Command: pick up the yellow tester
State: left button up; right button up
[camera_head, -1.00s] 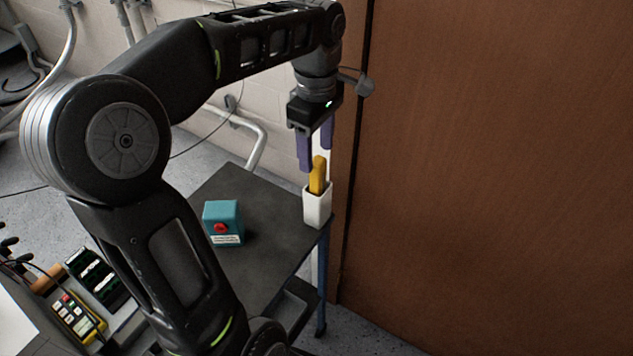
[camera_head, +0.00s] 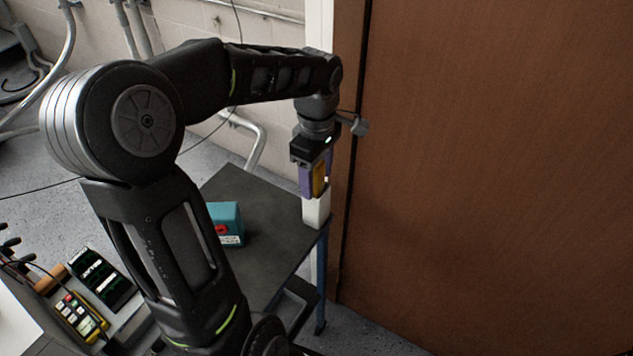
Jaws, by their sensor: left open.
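My right gripper is not in view.
A teal box (camera_head: 228,224) with a red button sits on the dark table (camera_head: 262,197), partly hidden by my left arm. A brown door (camera_head: 480,170) stands close on the right. Devices with keys (camera_head: 79,316) lie at lower left.

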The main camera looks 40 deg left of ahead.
pick_arm(q)
jog(key=shift+c, duration=0.4)
grip_shut()
dwell(0.6)
